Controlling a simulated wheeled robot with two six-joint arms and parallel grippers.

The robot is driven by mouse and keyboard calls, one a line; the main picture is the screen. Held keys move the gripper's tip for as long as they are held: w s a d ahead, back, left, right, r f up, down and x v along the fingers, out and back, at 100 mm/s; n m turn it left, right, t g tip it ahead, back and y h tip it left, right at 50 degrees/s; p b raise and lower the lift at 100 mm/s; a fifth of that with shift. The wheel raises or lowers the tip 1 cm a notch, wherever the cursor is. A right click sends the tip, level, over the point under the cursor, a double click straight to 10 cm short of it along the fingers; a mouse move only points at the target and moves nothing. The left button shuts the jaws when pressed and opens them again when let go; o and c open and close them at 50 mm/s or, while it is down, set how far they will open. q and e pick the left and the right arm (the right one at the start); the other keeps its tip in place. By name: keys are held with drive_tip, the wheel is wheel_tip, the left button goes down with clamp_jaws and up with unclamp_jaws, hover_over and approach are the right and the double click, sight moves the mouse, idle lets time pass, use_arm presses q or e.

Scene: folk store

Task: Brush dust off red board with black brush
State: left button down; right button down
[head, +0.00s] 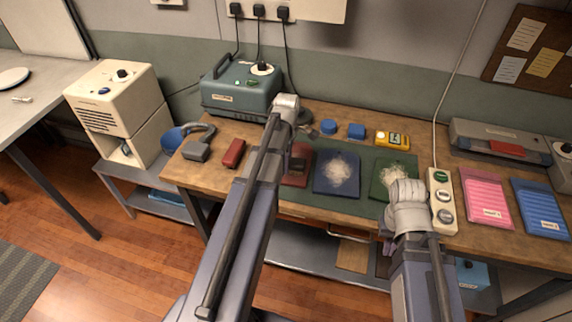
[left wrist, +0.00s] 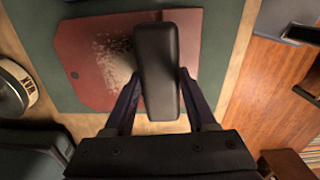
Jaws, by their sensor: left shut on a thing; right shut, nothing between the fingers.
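The red board (head: 297,179) lies on the green mat, partly hidden by my left arm in the head view. In the left wrist view the red board (left wrist: 85,80) has a patch of pale dust (left wrist: 112,55) on it, left of the brush. My left gripper (left wrist: 159,92) is shut on the black brush (left wrist: 158,55), its fingers on either side. The brush lies across the right part of the board; I cannot tell whether it touches the board. The brush (head: 298,163) also shows beside my left arm in the head view.
A blue board (head: 325,184) and a green board (head: 383,175), both with pale dust, lie to the right.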

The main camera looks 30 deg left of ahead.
use_arm(q)
drive_tip(key=shift+w+a, duration=0.15)
drive_tip(key=shift+w, duration=0.35)
drive_tip(key=shift+w+a, duration=0.25)
drive_tip(key=shift+w, duration=0.6)
drive_tip(key=shift+w+a, duration=0.25)
drive_tip(key=shift+w, duration=0.55)
drive_tip(key=shift+w, duration=0.15)
drive_tip(key=shift+w+a, duration=0.25)
drive_tip(key=shift+w, duration=0.5)
drive_tip(key=shift+w+a, duration=0.2)
drive_tip(key=shift+w, duration=0.5)
drive_tip(key=shift+w, duration=0.1)
drive_tip(key=shift+w+a, duration=0.25)
drive_tip(key=shift+w, duration=0.55)
drive_tip(key=shift+w+a, duration=0.25)
drive_tip(key=shift+w, duration=0.5)
drive_tip(key=shift+s, duration=0.1)
